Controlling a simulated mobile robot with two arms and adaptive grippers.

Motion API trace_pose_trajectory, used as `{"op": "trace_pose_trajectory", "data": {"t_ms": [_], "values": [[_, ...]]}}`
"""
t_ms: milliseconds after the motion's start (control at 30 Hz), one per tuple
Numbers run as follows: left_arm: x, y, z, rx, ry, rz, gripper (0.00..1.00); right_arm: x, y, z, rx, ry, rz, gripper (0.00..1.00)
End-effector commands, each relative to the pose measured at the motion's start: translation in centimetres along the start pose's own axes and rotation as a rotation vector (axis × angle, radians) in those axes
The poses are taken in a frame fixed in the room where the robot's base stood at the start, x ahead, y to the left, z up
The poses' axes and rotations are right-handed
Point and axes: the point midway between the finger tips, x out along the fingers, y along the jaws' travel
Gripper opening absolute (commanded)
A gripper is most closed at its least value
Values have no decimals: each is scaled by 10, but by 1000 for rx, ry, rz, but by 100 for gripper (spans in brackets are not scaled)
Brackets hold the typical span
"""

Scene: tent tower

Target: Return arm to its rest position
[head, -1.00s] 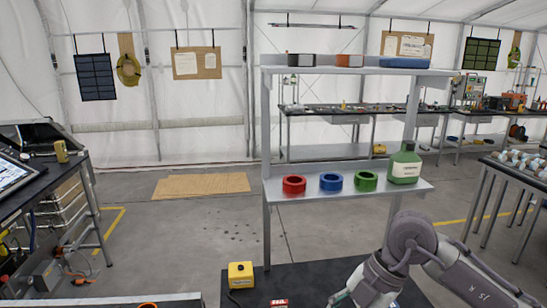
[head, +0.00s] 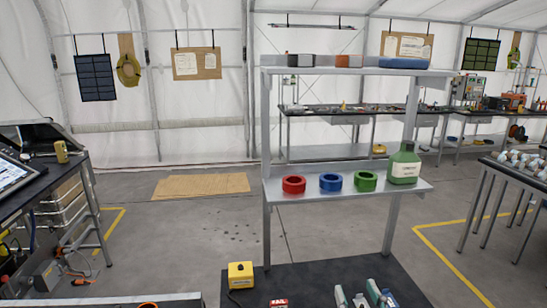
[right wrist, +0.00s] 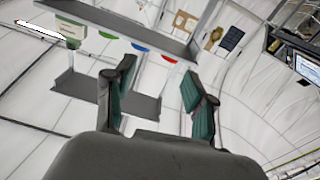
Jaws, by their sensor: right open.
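My right gripper (right wrist: 162,85) is open and empty in the right wrist view, with dark fingers and teal pads apart. The right arm is out of the main part of the head view. Several pale and teal shapes (head: 363,296) show at the bottom edge there; I cannot tell whether they are loose items or part of the gripper. My left gripper is not in view.
A yellow item (head: 240,275) stands on the dark table (head: 300,271).

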Motion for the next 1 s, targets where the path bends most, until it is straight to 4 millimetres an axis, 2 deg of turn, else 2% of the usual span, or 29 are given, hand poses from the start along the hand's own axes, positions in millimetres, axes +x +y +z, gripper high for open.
{"op": "trace_pose_trajectory", "data": {"t_ms": [33,100,200,300,500,667,700,833,1000], "values": [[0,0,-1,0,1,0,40,-16,10,36,16,-151,49,55],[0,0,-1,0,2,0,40,-43,19,81,21,-355,92,55],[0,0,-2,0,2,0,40,-88,23,134,21,-618,107,55],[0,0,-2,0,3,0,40,-132,20,168,20,-825,87,55],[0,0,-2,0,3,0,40,-206,9,206,19,-1127,11,55],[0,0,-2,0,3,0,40,-260,-2,219,23,-1322,-74,55],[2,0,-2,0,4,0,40,-268,-5,227,23,-1355,-91,55],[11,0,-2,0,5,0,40,-258,-8,274,20,-1360,-88,55],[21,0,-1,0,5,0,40,-256,-15,339,20,-1381,-92,55]]}}
